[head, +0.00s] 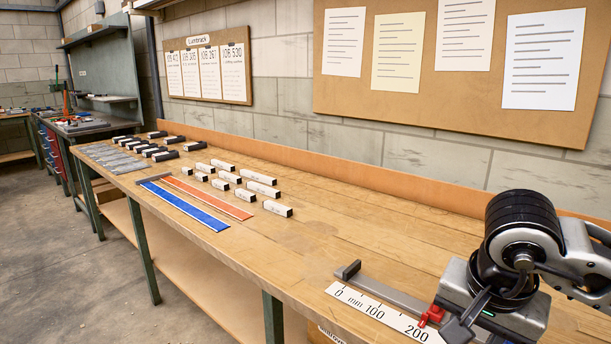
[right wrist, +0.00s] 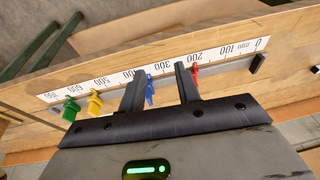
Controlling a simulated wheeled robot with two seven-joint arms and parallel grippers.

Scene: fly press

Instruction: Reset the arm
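My right arm comes in from the right edge of the head view, bent over the bench's near right part. Its gripper (head: 462,328) is low over the ruler, partly cut off by the frame's bottom. In the right wrist view, the two black fingers (right wrist: 160,73) stand apart with nothing held between them. A blue slider (right wrist: 149,90) on the rail shows between the fingers, beyond the gripper; I cannot tell whether a finger touches it. A red slider (right wrist: 195,74) is just beside the other finger. My left gripper is not in view.
The white millimetre ruler (head: 376,313) lies along a grey rail with an end stop (head: 347,270). Yellow (right wrist: 95,103) and green (right wrist: 70,110) sliders sit further along. Blue (head: 186,206) and orange (head: 208,197) strips and several white-and-black blocks (head: 278,208) lie further left. The bench between is clear.

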